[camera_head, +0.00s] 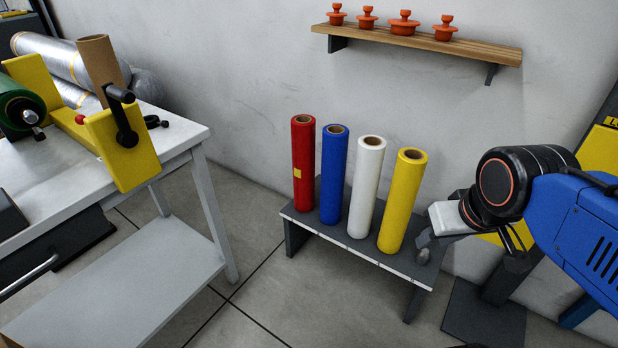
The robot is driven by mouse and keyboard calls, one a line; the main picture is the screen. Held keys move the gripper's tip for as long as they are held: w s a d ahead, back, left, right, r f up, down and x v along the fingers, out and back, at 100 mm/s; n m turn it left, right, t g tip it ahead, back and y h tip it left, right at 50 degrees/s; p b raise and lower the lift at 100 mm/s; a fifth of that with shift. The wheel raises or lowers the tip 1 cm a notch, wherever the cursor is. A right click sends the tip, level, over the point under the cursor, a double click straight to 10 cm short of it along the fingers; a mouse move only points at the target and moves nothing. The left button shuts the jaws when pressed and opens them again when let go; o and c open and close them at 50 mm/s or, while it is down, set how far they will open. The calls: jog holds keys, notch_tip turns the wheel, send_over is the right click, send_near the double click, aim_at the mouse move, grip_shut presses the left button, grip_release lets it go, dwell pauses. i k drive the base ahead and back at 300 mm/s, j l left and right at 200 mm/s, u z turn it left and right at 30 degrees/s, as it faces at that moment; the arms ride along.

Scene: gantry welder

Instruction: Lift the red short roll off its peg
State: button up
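The red roll (303,163) stands upright at the left end of a low grey bench (288,240), with a small yellow patch on its side. Its brown core shows at the top; any peg under or inside it is hidden. It looks about as tall as the blue roll (333,176) beside it. My gripper (424,248) is low at the bench's right end, just right of the yellow roll (402,202) and well away from the red one. Its fingers are small and partly overlapped, so their opening is unclear. I cannot tell whether it touches the yellow roll.
A white roll (366,188) stands between the blue and yellow rolls. A wall shelf (415,45) with several orange knobbed parts hangs above. A white table (190,135) with a yellow roll-holding fixture (124,150) stands at left. Open floor (255,300) lies in front.

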aim_at(303, 126)
jog(key=i+j+u, duration=0.45)
jog(key=i+j, duration=0.3)
jog(key=i, duration=0.15)
